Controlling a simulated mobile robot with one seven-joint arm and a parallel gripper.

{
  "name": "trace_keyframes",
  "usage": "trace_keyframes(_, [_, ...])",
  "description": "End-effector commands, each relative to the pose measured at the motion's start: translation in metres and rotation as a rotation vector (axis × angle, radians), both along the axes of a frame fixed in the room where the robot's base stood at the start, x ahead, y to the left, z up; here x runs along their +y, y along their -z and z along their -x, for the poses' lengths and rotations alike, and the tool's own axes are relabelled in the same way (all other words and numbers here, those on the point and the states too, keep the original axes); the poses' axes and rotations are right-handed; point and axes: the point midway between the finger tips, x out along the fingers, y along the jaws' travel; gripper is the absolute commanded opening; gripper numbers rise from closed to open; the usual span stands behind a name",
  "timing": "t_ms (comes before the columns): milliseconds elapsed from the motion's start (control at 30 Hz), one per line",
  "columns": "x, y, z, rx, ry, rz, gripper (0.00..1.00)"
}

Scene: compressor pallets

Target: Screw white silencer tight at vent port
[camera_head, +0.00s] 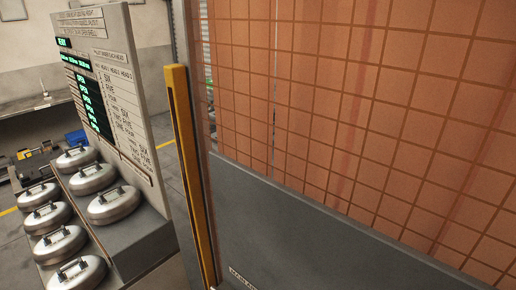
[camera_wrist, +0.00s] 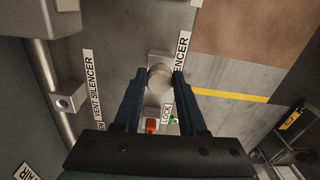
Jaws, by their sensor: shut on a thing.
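In the wrist view the two dark blue fingers of my gripper (camera_wrist: 160,80) point away from the camera and are shut on a pale, round-ended piece, which looks like the white silencer (camera_wrist: 160,77). Its round end faces the camera. A grey block (camera_wrist: 158,57) shows just behind it, beside a label ending in "SILENCER" (camera_wrist: 182,52). The vent port itself is hidden behind the piece, so I cannot tell how far the thread is in. My gripper and the silencer are not in the head view.
In the wrist view a red part (camera_wrist: 152,125) and a "LOCK" label (camera_wrist: 167,116) lie close to the fingers. A pipe (camera_wrist: 45,85) with a fitting (camera_wrist: 67,102) runs at left. The head view shows an orange gridded panel (camera_head: 350,90), a yellow post (camera_head: 186,150) and several steel pots (camera_head: 113,205).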

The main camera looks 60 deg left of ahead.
Motion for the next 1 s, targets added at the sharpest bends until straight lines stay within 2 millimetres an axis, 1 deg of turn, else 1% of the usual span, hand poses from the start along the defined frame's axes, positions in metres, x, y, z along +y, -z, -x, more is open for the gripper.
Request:
trace_keyframes(33, [0.000, -0.004, 0.000, 0.000, 0.000, 0.000, 0.00])
trace_keyframes(267, [0.000, -0.012, 0.000, 0.000, 0.000, 0.000, 0.00])
trace_keyframes(733, [0.000, -0.014, 0.000, 0.000, 0.000, 0.000, 0.00])
trace_keyframes(1000, [0.000, -0.026, 0.000, 0.000, 0.000, 0.000, 0.00])
